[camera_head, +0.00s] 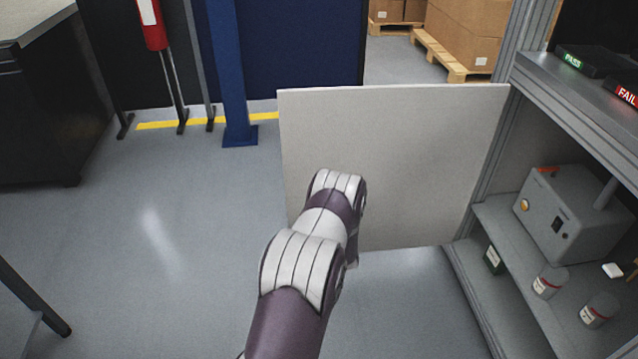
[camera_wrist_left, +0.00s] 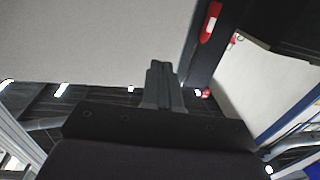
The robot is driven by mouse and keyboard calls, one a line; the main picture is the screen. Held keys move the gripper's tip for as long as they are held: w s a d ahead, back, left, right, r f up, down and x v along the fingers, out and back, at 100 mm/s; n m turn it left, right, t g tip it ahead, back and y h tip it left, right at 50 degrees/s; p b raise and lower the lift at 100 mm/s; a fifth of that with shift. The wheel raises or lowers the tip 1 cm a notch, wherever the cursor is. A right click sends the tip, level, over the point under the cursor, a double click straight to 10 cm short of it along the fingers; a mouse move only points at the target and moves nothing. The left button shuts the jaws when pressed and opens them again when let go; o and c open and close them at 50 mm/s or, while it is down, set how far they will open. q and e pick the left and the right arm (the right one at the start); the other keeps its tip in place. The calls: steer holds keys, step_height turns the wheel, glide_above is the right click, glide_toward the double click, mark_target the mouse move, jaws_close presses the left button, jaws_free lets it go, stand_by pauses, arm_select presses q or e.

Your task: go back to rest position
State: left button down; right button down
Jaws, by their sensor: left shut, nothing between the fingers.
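My left gripper (camera_wrist_left: 160,72) shows in the left wrist view with its two fingers pressed together and nothing between them. A pale flat panel (camera_wrist_left: 85,40) fills the upper left behind the fingers; I cannot tell whether they are near it. In the head view one purple and white arm of mine reaches up from the bottom middle, in front of a pale upright panel (camera_head: 420,150). No gripper fingers show there. My right gripper is in neither view.
A grey shelf unit (camera_head: 490,285) stands at the right, holding a grey box device (camera_head: 577,215), two small jars (camera_head: 549,283) and PASS and FAIL signs (camera_head: 572,61). A blue post (camera_head: 232,75) stands behind left. Open floor (camera_head: 150,240) lies at the left.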

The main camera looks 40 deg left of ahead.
arm_select(q)
steer(key=s+d+f+m+g+h, duration=0.3)
steer(key=s+d+f+g+h, duration=0.15)
steer(key=d+f+h, duration=0.65)
steer(key=s+d+r+m+g+h, duration=0.1)
steer(key=s+d+r, duration=0.2)
steer(key=d, duration=0.3)
steer(key=s+d+r+m+g+h, duration=0.2)
steer(key=s+d, duration=0.2)
steer(key=d, duration=0.1)
steer(key=s+d+r+m+g+h, duration=0.1)
steer(key=s+d+r+m+g, duration=0.2)
steer(key=s+d+r, duration=0.65)
step_height(320, 180, up, 25)
steer(key=s+d+m+t+p, duration=0.1)
steer(key=m+p, duration=0.1)
steer(key=p, duration=1.6)
steer(key=shift+s+d+p, duration=0.25)
steer(key=shift+d+p, duration=0.15)
steer(key=shift+t, duration=0.25)
